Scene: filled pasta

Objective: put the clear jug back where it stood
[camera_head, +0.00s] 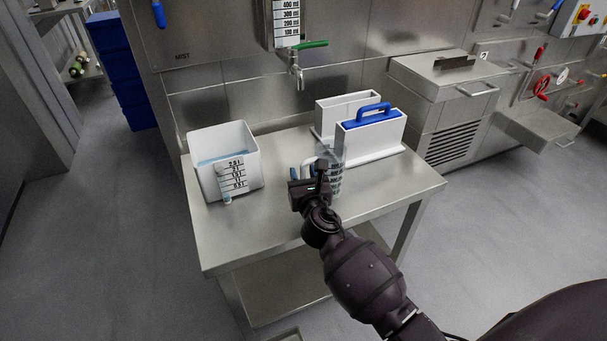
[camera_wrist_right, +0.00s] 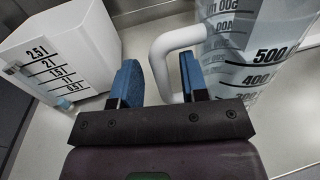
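The clear jug (camera_head: 336,182) with dark volume marks appears to stand on the steel table, partly hidden behind my right gripper (camera_head: 306,172). In the right wrist view the jug (camera_wrist_right: 255,50) is at the upper right, with its white handle (camera_wrist_right: 160,70) reaching left. The blue fingers of my right gripper (camera_wrist_right: 160,85) are open, one on each side of the handle's upright bar. Small gaps show between bar and fingers, so it does not look clamped. My left gripper is not in view.
A white container (camera_head: 247,150) with marks and a small tap stands left on the table (camera_head: 270,235). A white two-part holder (camera_head: 345,103) with a blue-handled block (camera_head: 370,125) stands behind the jug. A tap (camera_head: 299,75) hangs above. The table's front left is clear.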

